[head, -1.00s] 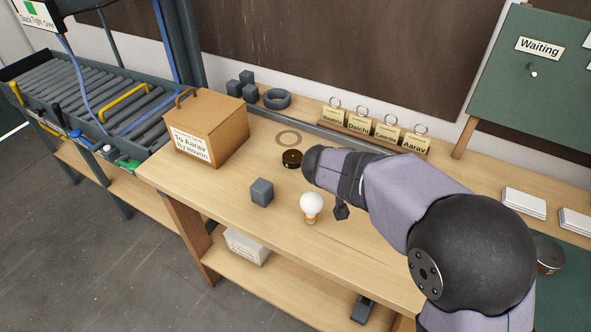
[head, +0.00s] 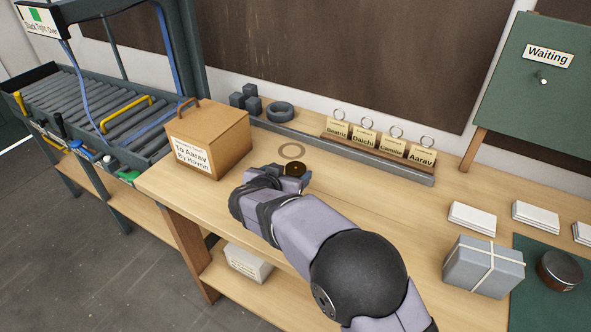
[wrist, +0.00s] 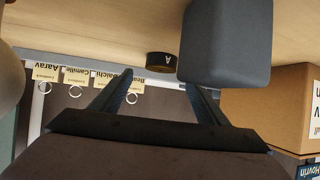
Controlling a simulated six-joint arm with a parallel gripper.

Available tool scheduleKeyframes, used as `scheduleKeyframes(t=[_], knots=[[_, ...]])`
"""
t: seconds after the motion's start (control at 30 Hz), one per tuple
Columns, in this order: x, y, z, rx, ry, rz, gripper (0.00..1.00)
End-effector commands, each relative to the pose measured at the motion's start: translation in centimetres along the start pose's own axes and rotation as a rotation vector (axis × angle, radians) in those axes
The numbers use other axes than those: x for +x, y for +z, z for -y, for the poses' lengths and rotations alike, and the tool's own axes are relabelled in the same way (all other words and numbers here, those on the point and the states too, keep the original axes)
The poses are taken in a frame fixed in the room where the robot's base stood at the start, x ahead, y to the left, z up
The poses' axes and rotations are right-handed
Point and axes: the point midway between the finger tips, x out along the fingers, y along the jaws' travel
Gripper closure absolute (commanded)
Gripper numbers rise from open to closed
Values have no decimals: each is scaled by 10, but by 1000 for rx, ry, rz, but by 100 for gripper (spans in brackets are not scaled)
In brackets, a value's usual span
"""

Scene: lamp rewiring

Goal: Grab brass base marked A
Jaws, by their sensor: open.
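The base marked A (wrist: 161,65) is a short dark disc with a pale A on its side, standing on the bench. In the head view its brownish top (head: 295,169) shows just beyond my wrist. My gripper (wrist: 159,80) is open, its two fingers spread with the base ahead of and between them in the wrist view, apart from it as far as I can tell. In the head view my fingers are mostly hidden by my wrist.
A grey block (wrist: 225,42) looms close beside my right finger in the wrist view. A cardboard box (head: 210,142) stands left of my gripper. The tag rack (head: 375,150) lies behind. A ring mark (head: 291,150) is on clear bench. A wrapped grey parcel (head: 482,268) sits right.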

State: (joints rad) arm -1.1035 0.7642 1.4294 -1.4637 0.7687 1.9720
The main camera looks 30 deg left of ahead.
Motion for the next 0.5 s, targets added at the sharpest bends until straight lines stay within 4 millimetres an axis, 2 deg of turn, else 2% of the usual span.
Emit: scheduleKeyframes(t=[0.27, 0.5], knots=[[10, 0, 0, 0, 1, 0, 32], [35, 3, 0, 1, 2, 1, 32]])
